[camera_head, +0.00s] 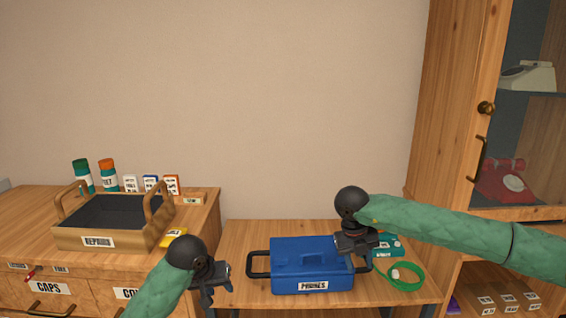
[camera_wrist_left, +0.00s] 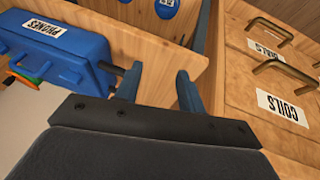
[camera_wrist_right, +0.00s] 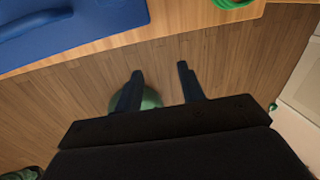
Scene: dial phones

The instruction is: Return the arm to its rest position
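My left gripper (camera_head: 212,280) is in front of the gap between the wooden drawer unit and the low table. Its fingers (camera_wrist_left: 160,88) stand apart with nothing between them in the left wrist view. My right gripper (camera_head: 362,250) is over the right end of the blue PHONES case (camera_head: 312,262) in the head view. Its fingers (camera_wrist_right: 160,85) are apart and empty in the right wrist view, with floor below them. The blue case is closed and also shows in the left wrist view (camera_wrist_left: 50,50) and the right wrist view (camera_wrist_right: 100,20).
A wooden REPAIRS tray (camera_head: 140,235) stands on the drawer unit (camera_head: 207,210) with bottles and small boxes behind it. A green cord coil (camera_head: 400,278) lies right of the case on the table (camera_head: 240,235). A cabinet (camera_head: 440,110) with phones stands at right.

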